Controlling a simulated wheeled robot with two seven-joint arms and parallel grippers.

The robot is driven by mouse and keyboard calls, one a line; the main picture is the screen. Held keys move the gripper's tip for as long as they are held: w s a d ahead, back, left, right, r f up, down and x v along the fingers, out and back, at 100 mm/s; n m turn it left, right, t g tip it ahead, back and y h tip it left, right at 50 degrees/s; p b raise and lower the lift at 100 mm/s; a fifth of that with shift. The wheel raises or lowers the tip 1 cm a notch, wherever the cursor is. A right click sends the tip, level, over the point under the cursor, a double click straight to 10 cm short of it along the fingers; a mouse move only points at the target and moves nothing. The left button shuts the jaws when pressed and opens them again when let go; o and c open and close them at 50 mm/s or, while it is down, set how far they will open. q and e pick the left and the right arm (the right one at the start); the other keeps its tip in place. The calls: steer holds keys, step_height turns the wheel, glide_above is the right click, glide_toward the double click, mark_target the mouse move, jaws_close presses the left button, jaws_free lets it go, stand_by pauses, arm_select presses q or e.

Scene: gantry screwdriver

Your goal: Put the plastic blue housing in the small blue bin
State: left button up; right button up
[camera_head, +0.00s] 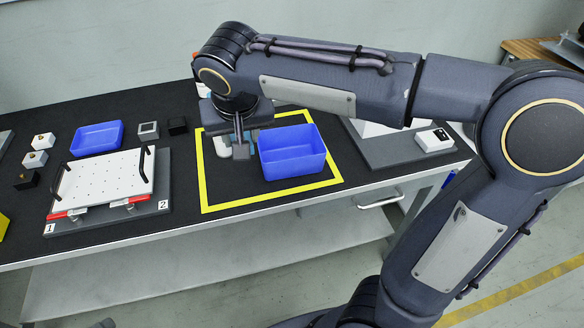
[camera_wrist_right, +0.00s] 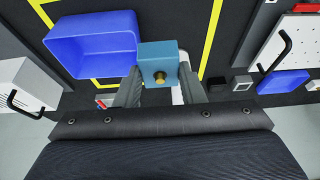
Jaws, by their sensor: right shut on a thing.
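My right gripper (camera_head: 240,140) points down inside the yellow-taped square and is shut on the blue housing (camera_wrist_right: 160,60), a teal-blue block with a brass round fitting. In the head view the housing is small and partly hidden by the fingers. A deep blue bin (camera_head: 290,157) stands just right of the gripper; it also shows at the upper left in the wrist view (camera_wrist_right: 92,45). The housing looks beside this bin, not inside it. A shallower blue bin (camera_head: 97,139) sits at the back left of the table. My left gripper is not in view.
A white perforated plate (camera_head: 105,182) with black handles lies on a grey base at left. Small blocks (camera_head: 148,130) stand near the shallow bin. A white object (camera_head: 222,148) is close to my gripper. A grey panel (camera_head: 380,150) lies at right.

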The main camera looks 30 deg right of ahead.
steer(key=d+f, duration=0.2)
steer(key=d, duration=0.1)
steer(key=w+d+f+b, duration=0.1)
steer(key=d+f, duration=0.2)
steer(key=d, duration=0.1)
steer(key=w+d+f+b, duration=0.1)
steer(key=d+f, duration=0.1)
steer(key=d, duration=0.2)
steer(key=shift+w+d+f, duration=0.1)
steer(key=shift+d+f, duration=0.1)
steer(key=shift+f, duration=0.15)
steer(key=f, duration=0.1)
steer(key=d+f+b, duration=0.1)
steer(key=f, duration=0.2)
steer(key=shift+w+d+f+b, duration=0.15)
steer(key=shift+w+d+b, duration=0.05)
steer(key=shift+d+b, duration=0.2)
steer(key=shift+f, duration=0.4)
steer(key=o, duration=0.6)
steer(key=shift+f, duration=0.15)
steer(key=shift+c, duration=0.2)
steer(key=o, duration=0.4)
steer(key=shift+o, duration=0.2)
